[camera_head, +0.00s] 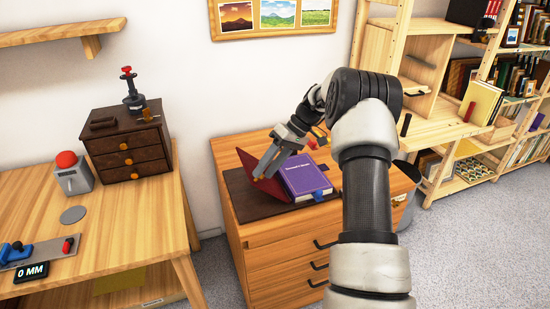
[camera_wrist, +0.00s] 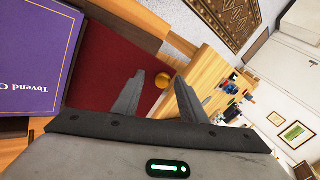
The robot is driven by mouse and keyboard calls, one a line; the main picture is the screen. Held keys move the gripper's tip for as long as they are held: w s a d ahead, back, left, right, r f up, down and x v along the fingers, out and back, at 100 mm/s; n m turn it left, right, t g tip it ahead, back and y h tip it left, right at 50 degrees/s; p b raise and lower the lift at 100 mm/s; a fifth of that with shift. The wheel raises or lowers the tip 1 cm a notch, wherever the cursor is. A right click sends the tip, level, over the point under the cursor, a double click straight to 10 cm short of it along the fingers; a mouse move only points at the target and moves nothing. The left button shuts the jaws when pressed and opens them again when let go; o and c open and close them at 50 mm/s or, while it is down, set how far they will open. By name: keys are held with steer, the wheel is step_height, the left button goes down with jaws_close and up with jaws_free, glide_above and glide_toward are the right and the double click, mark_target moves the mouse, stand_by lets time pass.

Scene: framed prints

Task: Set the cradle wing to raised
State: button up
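The cradle wing is a dark red panel (camera_head: 268,189) on the left of the book cradle (camera_head: 243,200); it looks tilted up from the cabinet top. In the wrist view the red wing (camera_wrist: 105,72) fills the middle, with a small gold knob (camera_wrist: 162,79) near its edge. My gripper (camera_head: 262,172) is over the wing. In the wrist view my gripper (camera_wrist: 159,76) has its fingers apart, with the knob showing between the tips and gaps on both sides. A purple book (camera_head: 305,176) lies on the cradle; it shows in the wrist view (camera_wrist: 35,60) too.
The cradle stands on a wooden drawer cabinet (camera_head: 275,255). A table (camera_head: 120,215) at left holds a dark drawer box (camera_head: 125,150) and a red button device (camera_head: 72,173). Shelves with books (camera_head: 485,100) stand at right. A framed print (camera_head: 272,15) hangs behind.

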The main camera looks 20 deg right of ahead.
steer(key=p+v, duration=0.3)
steer(key=v, duration=1.4)
steer(key=shift+d, duration=0.15)
